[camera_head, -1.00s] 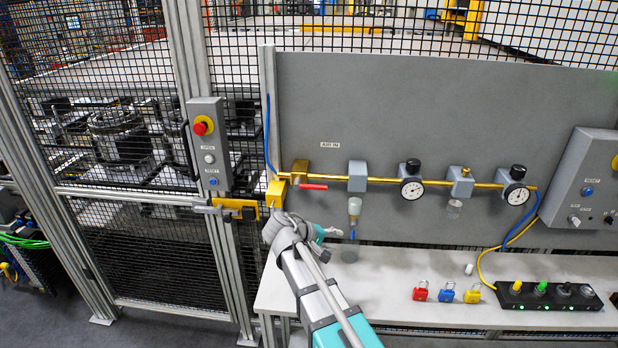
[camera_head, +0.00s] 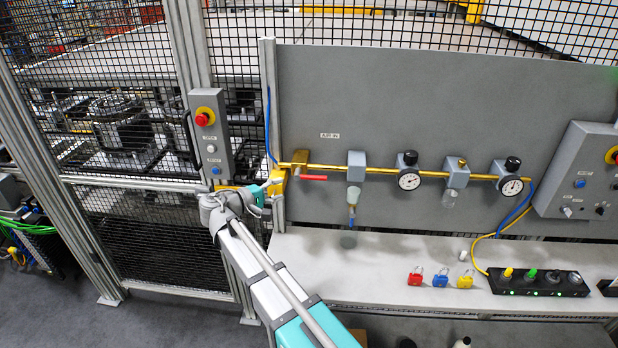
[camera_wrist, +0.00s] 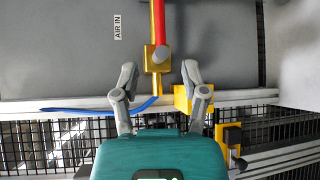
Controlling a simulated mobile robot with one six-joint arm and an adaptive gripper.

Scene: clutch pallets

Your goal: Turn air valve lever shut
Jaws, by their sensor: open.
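The air valve lever (camera_head: 313,178) is red and lies along the brass pipe, pointing right from the brass valve body (camera_head: 300,161) below the AIR IN label. In the wrist view the red lever (camera_wrist: 160,22) runs to the top edge from the brass valve body (camera_wrist: 157,56). My gripper (camera_head: 272,184) is left of and slightly below the lever. In the wrist view my gripper (camera_wrist: 162,82) has its fingers spread apart, with the valve body and pipe end showing between and beyond them. It holds nothing. Contact with the valve cannot be told.
A yellow block (camera_wrist: 187,98) sits close by the right finger. A blue hose (camera_head: 269,125) runs down the panel edge. Two gauges (camera_head: 409,181) and filter bowls hang along the pipe. Padlocks (camera_head: 440,278) and a switch box (camera_head: 538,281) stand on the white bench.

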